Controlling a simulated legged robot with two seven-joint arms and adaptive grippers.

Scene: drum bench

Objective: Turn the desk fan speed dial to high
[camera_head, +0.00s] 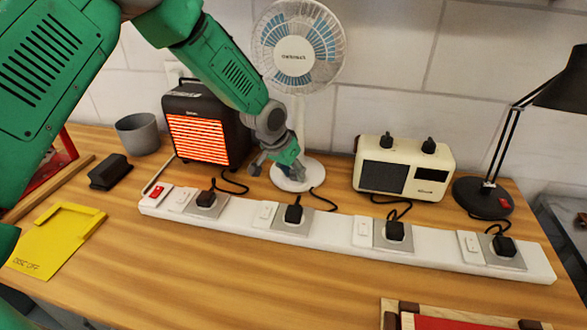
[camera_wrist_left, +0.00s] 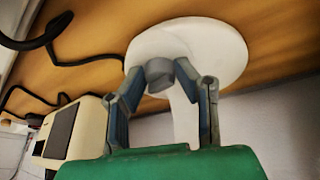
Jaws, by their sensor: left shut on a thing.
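The desk fan (camera_head: 298,50) stands at the back of the bench, its round white base (camera_head: 312,178) on the wood. My left gripper (camera_head: 287,170) reaches down in front of the fan's stem and hides most of the base front and the dial in the head view. In the left wrist view, the grey speed dial (camera_wrist_left: 160,75) sits on the white base (camera_wrist_left: 215,50), between the two fingertips of my left gripper (camera_wrist_left: 160,68). The fingers are closed in on the dial. Its setting cannot be read. My right gripper is not in view.
A white power strip (camera_head: 335,228) with several plugs runs across the bench in front. A glowing heater (camera_head: 200,138) stands left of the fan, a cream radio (camera_head: 405,168) right of it, then a black lamp (camera_head: 483,197). Black cords lie near the fan base.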

